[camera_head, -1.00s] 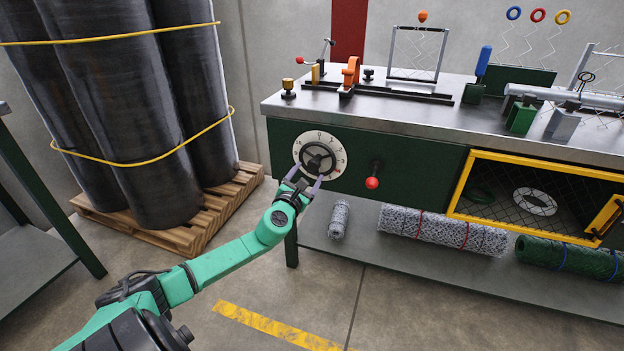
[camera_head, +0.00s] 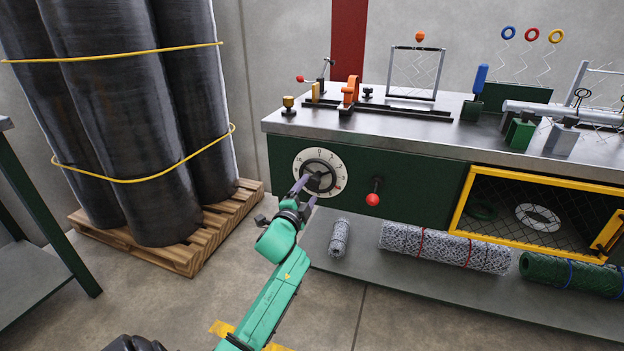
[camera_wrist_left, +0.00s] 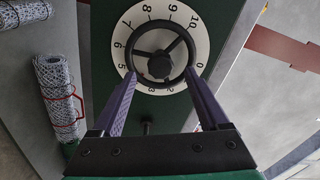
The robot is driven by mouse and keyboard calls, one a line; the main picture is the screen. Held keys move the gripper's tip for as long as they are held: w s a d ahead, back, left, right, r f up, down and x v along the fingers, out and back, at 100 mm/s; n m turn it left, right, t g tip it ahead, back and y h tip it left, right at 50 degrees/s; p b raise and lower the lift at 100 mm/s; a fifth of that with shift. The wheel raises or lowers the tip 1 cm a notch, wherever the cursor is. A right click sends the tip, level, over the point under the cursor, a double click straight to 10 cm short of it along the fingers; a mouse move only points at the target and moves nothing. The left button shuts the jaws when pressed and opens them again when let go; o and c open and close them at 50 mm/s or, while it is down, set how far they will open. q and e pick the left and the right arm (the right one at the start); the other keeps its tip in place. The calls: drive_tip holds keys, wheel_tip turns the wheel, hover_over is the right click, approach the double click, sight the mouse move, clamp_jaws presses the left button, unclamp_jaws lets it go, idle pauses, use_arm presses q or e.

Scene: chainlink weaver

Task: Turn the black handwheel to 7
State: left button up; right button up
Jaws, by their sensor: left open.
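The black handwheel (camera_head: 319,163) sits on a white numbered dial (camera_head: 339,162) on the green front panel. In the left wrist view the handwheel's dark hub (camera_wrist_left: 160,67) and spokes face me, and the dial (camera_wrist_left: 196,28) shows numbers up to 10 around it. My left gripper (camera_head: 309,187) is open, its purple fingers pointing at the wheel from below. My right gripper is not in view.
A red-knobbed lever (camera_head: 373,193) sticks out right of the dial. A yellow-framed mesh door (camera_head: 466,200) is further right. Mesh rolls (camera_head: 440,247) lie on the lower shelf. Tall dark rolls (camera_head: 130,120) stand on a pallet (camera_head: 190,256) at left.

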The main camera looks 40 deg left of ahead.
sight(313, 184)
use_arm(q)
drive_tip(key=n+p, duration=0.1)
drive_tip(key=n, duration=0.1)
drive_tip(key=n+p, duration=0.1)
drive_tip(key=n, duration=0.2)
drive_tip(key=n+p, duration=0.2)
drive_tip(key=n, duration=0.1)
drive_tip(key=shift+r, duration=0.25)
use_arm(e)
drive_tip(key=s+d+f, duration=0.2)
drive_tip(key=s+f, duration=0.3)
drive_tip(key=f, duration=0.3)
use_arm(q)
drive_tip(key=b+x, duration=0.1)
drive_tip(key=x, duration=0.1)
drive_tip(key=b+x, duration=0.1)
drive_tip(key=shift+w+a+f+b, duration=0.1)
drive_tip(key=shift+w+f+b, duration=0.25)
drive_tip(key=shift+w, duration=0.05)
drive_tip(key=shift+w+r, duration=0.1)
drive_tip(key=shift+r, duration=0.05)
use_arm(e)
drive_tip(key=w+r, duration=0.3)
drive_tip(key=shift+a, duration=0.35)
